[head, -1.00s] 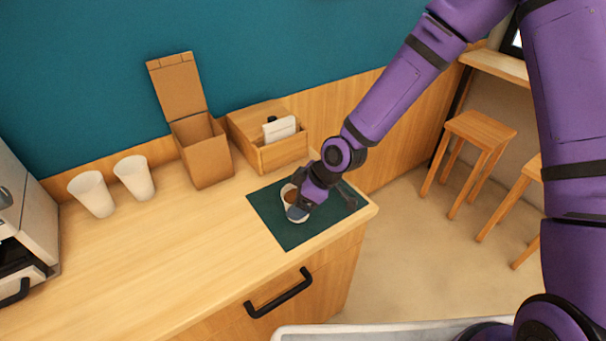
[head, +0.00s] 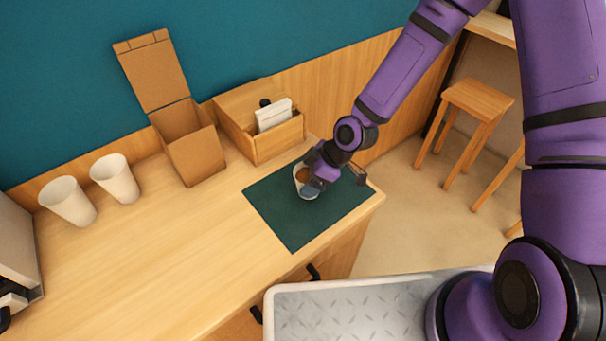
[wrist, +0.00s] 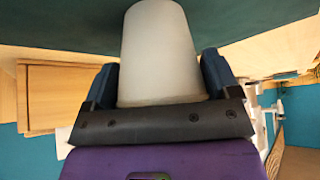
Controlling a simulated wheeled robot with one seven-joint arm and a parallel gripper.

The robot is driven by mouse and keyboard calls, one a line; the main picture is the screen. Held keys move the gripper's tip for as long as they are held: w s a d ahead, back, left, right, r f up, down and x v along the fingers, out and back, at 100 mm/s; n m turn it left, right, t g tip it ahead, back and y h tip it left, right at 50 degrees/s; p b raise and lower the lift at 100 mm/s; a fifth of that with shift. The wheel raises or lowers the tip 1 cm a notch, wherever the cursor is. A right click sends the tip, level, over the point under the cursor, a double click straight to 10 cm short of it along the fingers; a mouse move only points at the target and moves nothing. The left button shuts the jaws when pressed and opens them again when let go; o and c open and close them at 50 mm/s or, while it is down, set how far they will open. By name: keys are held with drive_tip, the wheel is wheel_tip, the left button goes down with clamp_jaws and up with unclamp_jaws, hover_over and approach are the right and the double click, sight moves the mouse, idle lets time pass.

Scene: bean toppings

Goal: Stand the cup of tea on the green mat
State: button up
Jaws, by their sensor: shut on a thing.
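The cup of tea (head: 299,176) is white with brown tea inside and is upright over the green mat (head: 282,221). My gripper (head: 314,180) is shut on the cup from the right side, one finger showing at its front. In the wrist view the pale cup (wrist: 158,52) sits between my two dark fingers (wrist: 160,80), with the green mat (wrist: 60,25) at its base end. The cup's base is at or very near the mat; I cannot tell whether it touches. My gripper hides part of the cup and the mat's right part.
Two white cups (head: 115,179) stand at the left of the wooden counter (head: 150,265). An open cardboard box (head: 190,150) and a wooden box (head: 277,140) with white cards stand behind the mat. The counter's edge is close to the mat's right. The counter left of the mat is clear.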

drive_tip(key=o, duration=0.9)
drive_tip(key=shift+c, duration=0.2)
drive_tip(key=v, duration=1.2)
drive_tip(key=shift+r, duration=0.15)
